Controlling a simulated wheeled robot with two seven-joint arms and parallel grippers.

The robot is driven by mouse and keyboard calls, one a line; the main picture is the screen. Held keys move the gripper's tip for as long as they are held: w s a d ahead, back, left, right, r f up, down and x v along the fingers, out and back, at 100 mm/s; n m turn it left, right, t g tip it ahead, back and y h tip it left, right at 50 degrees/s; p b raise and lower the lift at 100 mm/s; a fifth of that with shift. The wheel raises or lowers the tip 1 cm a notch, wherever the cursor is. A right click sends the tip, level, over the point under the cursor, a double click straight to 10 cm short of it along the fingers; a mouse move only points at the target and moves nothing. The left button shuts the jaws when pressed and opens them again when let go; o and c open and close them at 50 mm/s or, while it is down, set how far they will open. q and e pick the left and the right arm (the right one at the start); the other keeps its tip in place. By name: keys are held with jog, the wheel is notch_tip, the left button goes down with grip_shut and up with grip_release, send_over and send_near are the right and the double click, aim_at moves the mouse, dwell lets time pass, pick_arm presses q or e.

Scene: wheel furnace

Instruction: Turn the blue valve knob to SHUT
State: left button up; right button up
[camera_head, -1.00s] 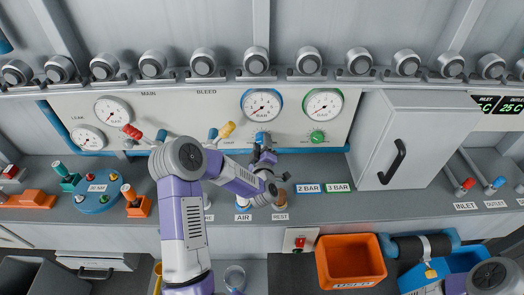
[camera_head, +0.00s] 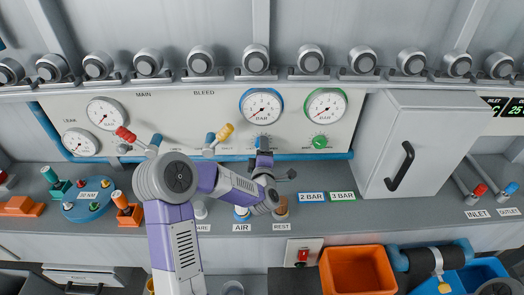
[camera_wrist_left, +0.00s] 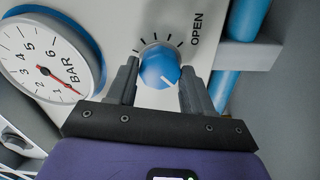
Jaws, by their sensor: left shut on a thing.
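The blue valve knob (camera_wrist_left: 160,68) sits between the two fingers of my left gripper (camera_wrist_left: 157,85) in the left wrist view. No SHUT label can be read. In the head view my left gripper (camera_head: 264,152) is at the panel below the blue-ringed gauge (camera_head: 262,106) and covers most of the knob. The gripper is shut on the knob. My right gripper is out of view.
A green knob (camera_head: 320,142) under the green-ringed gauge (camera_head: 326,106) is close on the right. A grey cabinet (camera_head: 435,145) juts out at right. A blue pipe (camera_head: 325,156) runs below the panel.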

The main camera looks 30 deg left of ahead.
pick_arm(q)
jog(key=o, duration=1)
jog(key=v, duration=0.7)
jog(key=shift+s+d, duration=0.1)
jog(key=shift+s, duration=0.2)
